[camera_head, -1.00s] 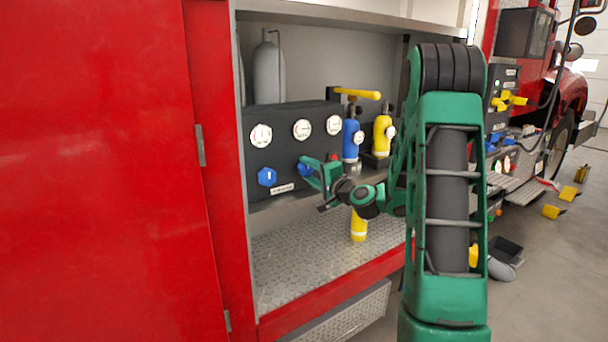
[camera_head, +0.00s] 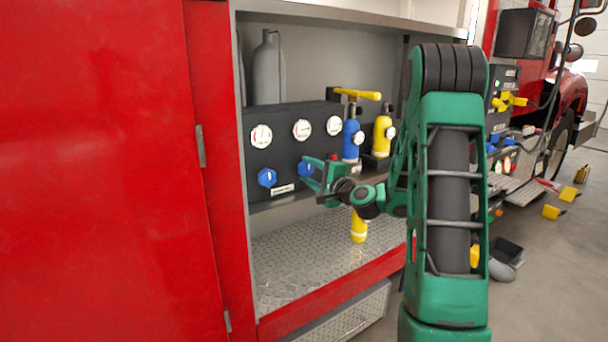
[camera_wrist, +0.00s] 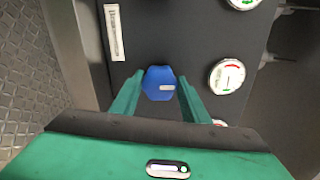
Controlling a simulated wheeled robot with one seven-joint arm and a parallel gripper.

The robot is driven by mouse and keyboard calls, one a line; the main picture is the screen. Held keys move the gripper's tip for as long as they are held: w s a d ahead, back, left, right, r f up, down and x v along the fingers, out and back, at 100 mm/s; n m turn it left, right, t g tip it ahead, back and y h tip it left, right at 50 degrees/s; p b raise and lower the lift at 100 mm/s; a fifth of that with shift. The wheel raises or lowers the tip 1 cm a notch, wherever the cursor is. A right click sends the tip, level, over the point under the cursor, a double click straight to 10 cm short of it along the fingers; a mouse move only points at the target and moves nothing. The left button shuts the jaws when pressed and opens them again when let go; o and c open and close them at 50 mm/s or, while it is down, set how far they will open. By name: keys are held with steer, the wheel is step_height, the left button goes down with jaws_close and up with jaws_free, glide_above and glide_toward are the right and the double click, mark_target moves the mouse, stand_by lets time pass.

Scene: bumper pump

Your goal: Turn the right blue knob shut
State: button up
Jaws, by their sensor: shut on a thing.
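The right blue knob (camera_head: 306,169) sits on the dark panel (camera_head: 289,155), partly hidden by my gripper in the head view. In the wrist view the blue knob (camera_wrist: 159,78) is between my fingers, with a small white mark on its face. My gripper (camera_wrist: 160,92) is shut on the knob, one green finger on each side. It also shows in the head view (camera_head: 313,174), reaching in from the right. The left blue knob (camera_head: 267,177) stands apart from my gripper on the same panel.
White gauges (camera_head: 302,130) line the panel above the knobs. A blue cylinder (camera_head: 351,139) and a yellow cylinder (camera_head: 382,136) stand at right, under a yellow handle (camera_head: 358,94). A metal tread floor (camera_head: 300,262) lies below. The red door (camera_head: 95,170) fills the left.

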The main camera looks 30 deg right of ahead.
steer(key=o, duration=1.1)
steer(key=shift+c, duration=0.2)
steer(key=s, duration=1)
steer(key=shift+s+d, duration=0.2)
steer(key=shift+s, duration=0.1)
